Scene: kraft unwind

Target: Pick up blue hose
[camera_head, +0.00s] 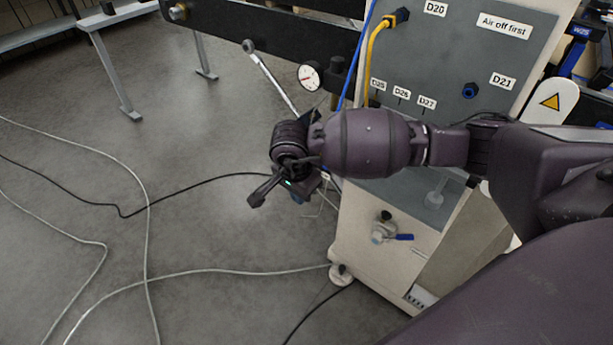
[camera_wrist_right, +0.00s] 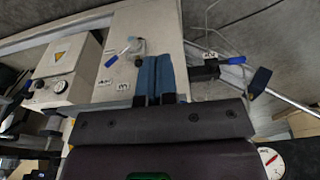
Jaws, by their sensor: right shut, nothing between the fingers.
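The blue hose (camera_head: 358,58) is a thin blue line in the head view. It runs down from the top edge, left of the yellow hose (camera_head: 371,58), past the grey panel's left edge. Its lower end is hidden behind my right arm. My right gripper (camera_head: 275,190) hangs left of the panel, below the hose, apart from its visible stretch. In the right wrist view its two blue fingers (camera_wrist_right: 158,60) are together with nothing between them. I cannot make out the blue hose in that view. My left gripper is not in view.
The grey panel (camera_head: 470,60) bears labels and a dark blue port (camera_head: 470,90). A valve with a blue handle (camera_head: 385,233) sits low on the cabinet. A round gauge (camera_head: 309,77) and a slanted metal bar (camera_head: 272,78) are near my gripper. Cables (camera_head: 147,230) cross the open floor at left.

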